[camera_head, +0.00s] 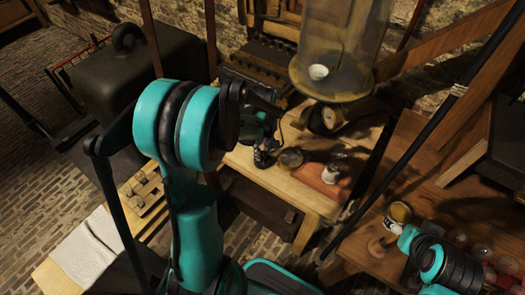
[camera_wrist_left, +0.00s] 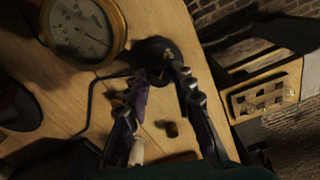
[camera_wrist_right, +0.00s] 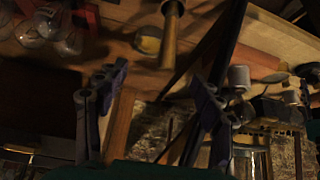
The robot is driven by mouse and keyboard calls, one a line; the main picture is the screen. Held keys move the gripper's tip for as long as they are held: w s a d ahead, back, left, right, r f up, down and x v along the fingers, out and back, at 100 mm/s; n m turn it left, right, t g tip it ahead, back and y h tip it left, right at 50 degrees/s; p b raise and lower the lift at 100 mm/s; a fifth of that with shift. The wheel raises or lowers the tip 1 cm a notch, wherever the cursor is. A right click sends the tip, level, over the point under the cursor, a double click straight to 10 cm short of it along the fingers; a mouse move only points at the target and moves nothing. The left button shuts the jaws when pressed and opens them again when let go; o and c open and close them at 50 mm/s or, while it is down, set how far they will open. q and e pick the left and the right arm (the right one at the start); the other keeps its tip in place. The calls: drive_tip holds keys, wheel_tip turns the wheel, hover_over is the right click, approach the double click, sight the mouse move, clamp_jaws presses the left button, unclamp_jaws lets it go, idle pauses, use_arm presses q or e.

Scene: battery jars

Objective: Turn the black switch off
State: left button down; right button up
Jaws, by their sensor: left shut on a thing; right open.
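The black switch (camera_wrist_left: 157,56) is a dark round piece on the wooden table at the top middle of the left wrist view. A cable runs from it to the left. My left gripper (camera_wrist_left: 160,82) has its fingertips at the near side of the switch, shut on its knob; the knob itself is hard to make out in the dark. In the head view the left gripper (camera_head: 264,150) is over the table, and its fingers and arm largely hide the switch. My right gripper (camera_wrist_right: 155,84) is open and empty in the right wrist view, its fingers wide apart.
A round brass gauge (camera_wrist_left: 84,28) lies close left of the switch. A small brown knob (camera_wrist_left: 172,128) is on the table nearer me. A large glass jar (camera_head: 340,45) and a white spool (camera_head: 331,173) are to the right.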

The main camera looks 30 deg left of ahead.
sight(263, 153)
use_arm(q)
drive_tip(key=shift+n, duration=0.4)
drive_tip(key=c, duration=1.3)
unclamp_jaws()
drive_tip(key=shift+o, duration=0.2)
wheel_tip(263, 153, up, 12)
